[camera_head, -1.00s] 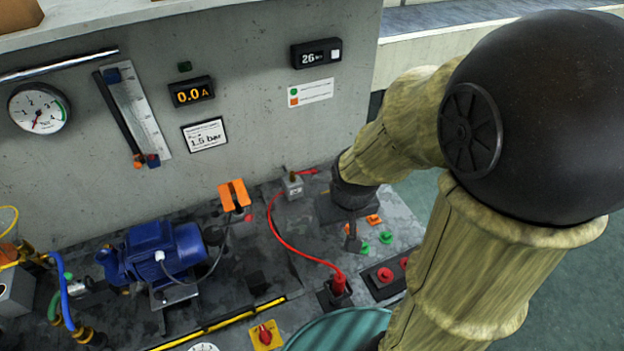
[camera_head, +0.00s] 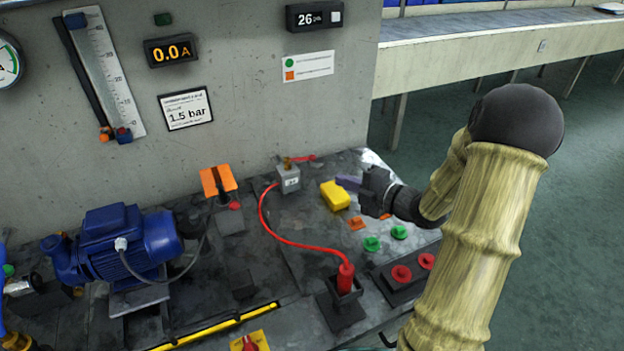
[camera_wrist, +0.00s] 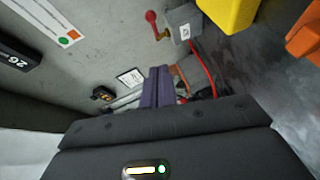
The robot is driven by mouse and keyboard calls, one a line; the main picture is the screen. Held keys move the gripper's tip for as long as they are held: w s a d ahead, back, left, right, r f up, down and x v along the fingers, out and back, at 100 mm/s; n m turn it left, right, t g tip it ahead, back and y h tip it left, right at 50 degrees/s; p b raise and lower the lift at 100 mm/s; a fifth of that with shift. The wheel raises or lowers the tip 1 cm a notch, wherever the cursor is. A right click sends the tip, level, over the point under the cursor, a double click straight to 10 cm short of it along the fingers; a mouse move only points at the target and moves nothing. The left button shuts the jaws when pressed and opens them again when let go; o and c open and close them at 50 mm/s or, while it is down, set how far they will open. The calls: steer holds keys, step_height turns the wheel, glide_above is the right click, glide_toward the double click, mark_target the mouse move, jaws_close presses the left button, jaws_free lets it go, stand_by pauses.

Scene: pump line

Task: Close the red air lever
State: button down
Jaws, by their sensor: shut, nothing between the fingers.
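The red air lever (camera_head: 302,158) is at the back of the bench, on a brass fitting above a small grey box (camera_head: 288,179). It points right, away from the fitting. The lever (camera_wrist: 152,18) also shows in the wrist view, beside the brass fitting and grey box (camera_wrist: 185,22). My gripper (camera_head: 345,182) is to the right of and nearer than the lever, apart from it. Its purple-grey fingers (camera_wrist: 157,85) are together with nothing between them.
A yellow block (camera_head: 335,196) lies right by my fingertips; contact is unclear. A red hose (camera_head: 272,228) loops from the grey box to a red plug (camera_head: 345,278). Orange and green pieces (camera_head: 372,244) lie to the front. The blue pump (camera_head: 125,245) stands left; the wall rises behind.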

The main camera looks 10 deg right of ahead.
steer(key=shift+s+n+y, duration=0.15)
steer(key=shift+n+y, duration=0.15)
steer(key=shift+n, duration=0.1)
steer(key=shift+a, duration=0.1)
glide_toward(297, 160)
steer(key=a, duration=0.3)
steer(key=w, duration=0.1)
steer(key=w+p, duration=0.1)
steer(key=w, duration=0.1)
steer(key=shift+w+f, duration=0.25)
steer(key=shift+f, duration=0.1)
steer(key=shift+w+f, duration=0.1)
steer(key=shift+w, duration=0.3)
steer(key=shift+w+a, duration=0.1)
